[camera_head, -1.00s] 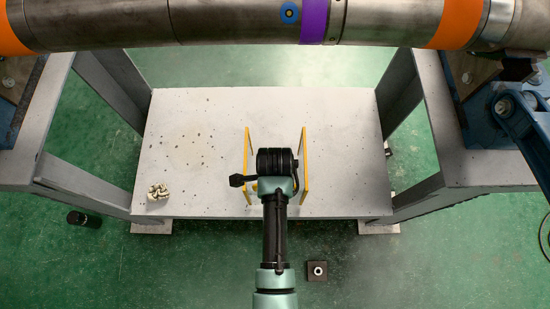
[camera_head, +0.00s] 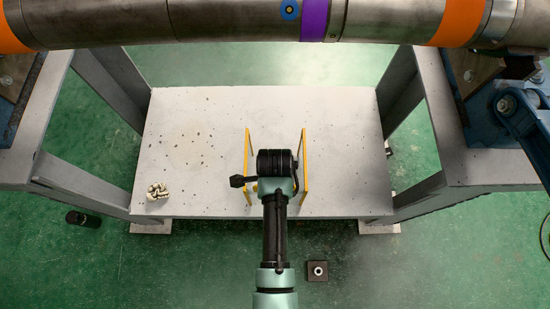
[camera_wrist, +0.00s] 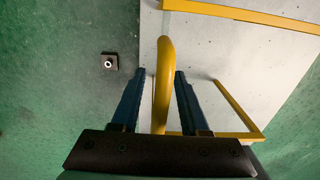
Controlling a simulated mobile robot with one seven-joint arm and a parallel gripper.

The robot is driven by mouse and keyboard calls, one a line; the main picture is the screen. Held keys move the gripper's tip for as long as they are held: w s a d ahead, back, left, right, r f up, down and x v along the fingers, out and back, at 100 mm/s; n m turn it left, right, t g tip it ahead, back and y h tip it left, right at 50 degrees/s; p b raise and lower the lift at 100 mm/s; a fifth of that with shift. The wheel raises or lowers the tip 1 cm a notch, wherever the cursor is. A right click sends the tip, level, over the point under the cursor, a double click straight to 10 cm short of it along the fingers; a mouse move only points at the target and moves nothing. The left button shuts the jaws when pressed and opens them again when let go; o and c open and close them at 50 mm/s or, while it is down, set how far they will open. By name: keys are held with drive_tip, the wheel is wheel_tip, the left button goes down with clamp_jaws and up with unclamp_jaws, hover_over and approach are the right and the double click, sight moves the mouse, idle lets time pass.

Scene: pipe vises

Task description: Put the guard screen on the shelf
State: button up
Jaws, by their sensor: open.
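The guard screen (camera_head: 304,170) shows as yellow-edged frames standing on the pale speckled shelf (camera_head: 200,130), one on each side of my arm's end. In the wrist view, its yellow frame (camera_wrist: 240,112) lies over the pale surface. A thick yellow bar (camera_wrist: 163,80) runs between the two blue fingers of my gripper (camera_wrist: 161,76). The gripper is open, with visible gaps between the bar and both fingers. In the head view, my arm's end hides the fingers and the middle of the screen.
A large steel pipe with orange and purple bands (camera_head: 240,22) crosses above the shelf's far side. Grey stands (camera_head: 88,185) flank the shelf. A lumpy pale object (camera_head: 158,191) sits at the shelf's near left corner. A dark block (camera_head: 317,271) lies on the green floor. The shelf's left part is mostly clear.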

drive_tip(key=r+p, duration=0.4)
drive_tip(key=r, duration=0.8)
drive_tip(key=shift+s, duration=0.2)
